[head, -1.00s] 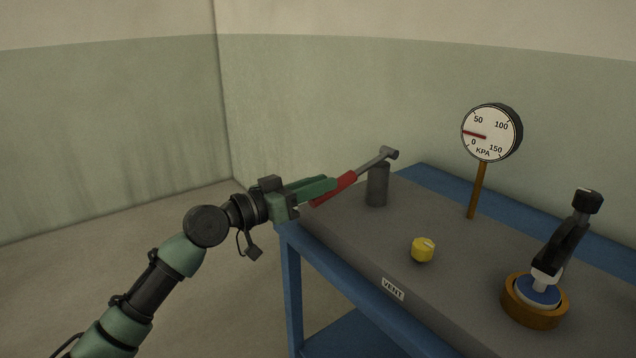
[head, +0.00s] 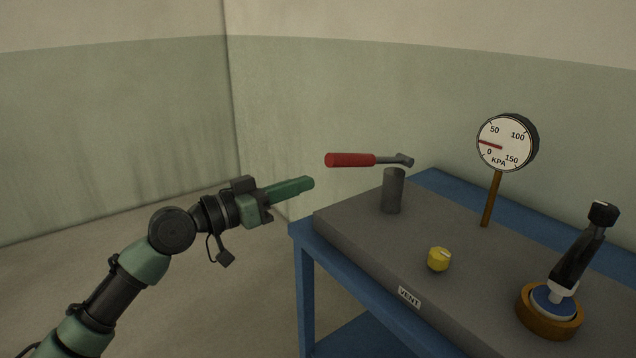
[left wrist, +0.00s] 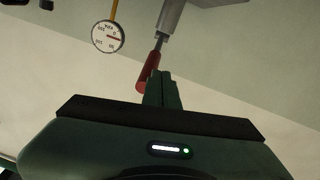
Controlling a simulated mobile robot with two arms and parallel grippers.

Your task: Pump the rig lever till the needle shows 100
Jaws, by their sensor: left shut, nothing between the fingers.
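The rig lever has a red handle (head: 350,160) and a grey rod joined to the top of a dark grey post (head: 393,190). The handle stands about level, its end pointing left. My left gripper (head: 311,183) is shut and empty, just left of and below the handle's end, apart from it in the head view. In the left wrist view the red handle (left wrist: 148,72) shows close by the fingers (left wrist: 161,90). The round gauge (head: 507,142) stands on a brown stem; its red needle points left, between 0 and 50. My right gripper is not in view.
The grey bench top (head: 340,215) sits on a blue frame (head: 306,275). A yellow knob (head: 438,259) stands behind the VENT label (head: 409,297). At the right a black-handled fitting (head: 577,258) rises from a brown ring (head: 523,313). Left of the bench is open floor.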

